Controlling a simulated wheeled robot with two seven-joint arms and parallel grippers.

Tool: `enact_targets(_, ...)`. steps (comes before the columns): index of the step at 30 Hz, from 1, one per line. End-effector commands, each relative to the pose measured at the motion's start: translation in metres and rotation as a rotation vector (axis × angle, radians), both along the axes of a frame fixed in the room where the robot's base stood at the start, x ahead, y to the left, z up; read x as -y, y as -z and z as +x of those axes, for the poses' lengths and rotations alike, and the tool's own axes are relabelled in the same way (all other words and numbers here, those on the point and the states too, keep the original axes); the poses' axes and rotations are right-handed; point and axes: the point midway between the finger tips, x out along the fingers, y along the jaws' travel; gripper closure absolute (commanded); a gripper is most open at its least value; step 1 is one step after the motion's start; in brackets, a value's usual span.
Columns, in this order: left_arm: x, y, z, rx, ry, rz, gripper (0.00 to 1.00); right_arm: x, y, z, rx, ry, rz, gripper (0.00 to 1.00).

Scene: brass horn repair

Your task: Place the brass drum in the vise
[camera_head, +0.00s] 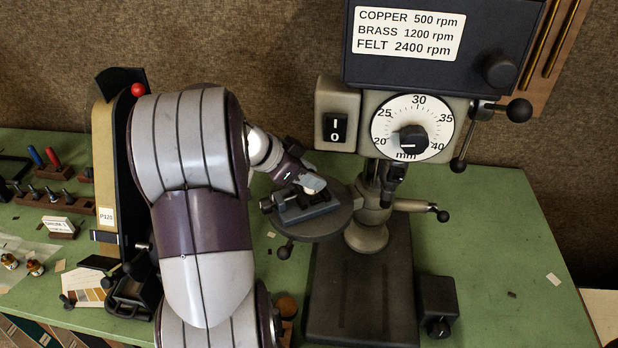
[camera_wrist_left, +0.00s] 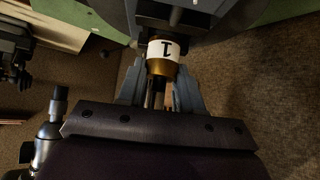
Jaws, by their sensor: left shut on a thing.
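The brass drum (camera_wrist_left: 162,69) is a small golden cylinder with a white band marked "1". In the left wrist view it sits between the two grey fingers of my left gripper (camera_wrist_left: 160,82), which is shut on it. In the head view my left gripper (camera_head: 311,187) is over the small dark vise (camera_head: 308,211) on the drill press's round table. There the drum is mostly hidden by the gripper. I cannot tell whether it touches the vise jaws. My right gripper is not in view.
The round table (camera_head: 338,228) is fixed to the drill press column, below its chuck (camera_head: 393,180). A belt sander (camera_head: 115,150) stands left of my arm. Tool racks and small bottles lie on the left of the green bench (camera_head: 490,250). The bench's right side is mostly clear.

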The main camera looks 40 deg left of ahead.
Motion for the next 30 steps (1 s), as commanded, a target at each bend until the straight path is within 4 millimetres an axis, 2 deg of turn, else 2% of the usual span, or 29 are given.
enact_targets(3,0.000,0.013,0.000,0.000,0.001,0.001,1.00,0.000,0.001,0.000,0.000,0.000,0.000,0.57)
enact_targets(10,0.000,0.013,0.000,0.002,0.000,0.001,1.00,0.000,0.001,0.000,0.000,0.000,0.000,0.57)
enact_targets(11,0.000,0.013,0.000,0.001,0.001,0.000,0.62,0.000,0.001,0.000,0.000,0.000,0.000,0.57)
enact_targets(13,0.000,0.013,0.000,0.001,0.001,0.000,0.39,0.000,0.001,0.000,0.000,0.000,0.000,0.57)
enact_targets(23,-0.001,0.010,-0.002,0.002,0.001,0.001,0.39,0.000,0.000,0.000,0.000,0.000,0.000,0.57)
enact_targets(26,-0.008,-0.002,-0.012,0.004,-0.002,0.003,0.39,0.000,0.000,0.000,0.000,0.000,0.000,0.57)
enact_targets(30,-0.021,-0.028,-0.036,0.004,-0.003,0.004,0.39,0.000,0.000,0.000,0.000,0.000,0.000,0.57)
